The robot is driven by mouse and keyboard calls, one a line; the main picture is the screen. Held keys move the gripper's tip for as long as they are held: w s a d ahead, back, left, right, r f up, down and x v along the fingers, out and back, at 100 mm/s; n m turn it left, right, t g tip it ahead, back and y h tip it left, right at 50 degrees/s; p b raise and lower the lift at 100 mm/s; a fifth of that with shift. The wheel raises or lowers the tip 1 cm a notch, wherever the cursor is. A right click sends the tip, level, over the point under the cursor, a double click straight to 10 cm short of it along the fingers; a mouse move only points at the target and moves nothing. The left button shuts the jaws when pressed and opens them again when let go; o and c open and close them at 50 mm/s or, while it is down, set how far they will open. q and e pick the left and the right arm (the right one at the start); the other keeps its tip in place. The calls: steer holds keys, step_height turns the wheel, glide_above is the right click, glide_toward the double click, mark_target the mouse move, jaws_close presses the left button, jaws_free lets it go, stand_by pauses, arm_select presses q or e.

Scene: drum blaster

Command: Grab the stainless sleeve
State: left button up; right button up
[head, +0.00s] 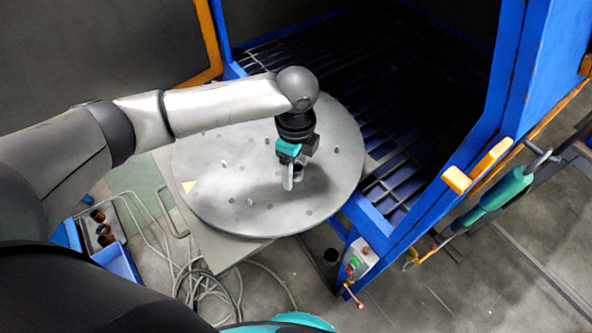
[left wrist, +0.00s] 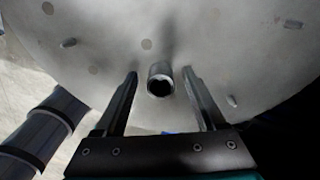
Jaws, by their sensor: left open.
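The stainless sleeve (left wrist: 160,84) is a short, shiny grey hollow cylinder on the round grey turntable (head: 210,190). In the left wrist view it sits between the two fingertips, with visible gaps on both sides. My left gripper (head: 292,178) is open and points down over the turntable, right of its centre. In the head view the gripper largely covers the sleeve. In the left wrist view, the fingers (left wrist: 160,74) are on either side of the sleeve and do not visibly touch it. My right gripper is not in view.
Several small pegs stand on the turntable. A blue-framed cabinet (head: 520,80) with a dark grated floor (head: 385,100) is behind and right. A small control box (head: 358,258) is at the front.

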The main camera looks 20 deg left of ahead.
arm_select(q)
jaws_close()
stand_by(0.6)
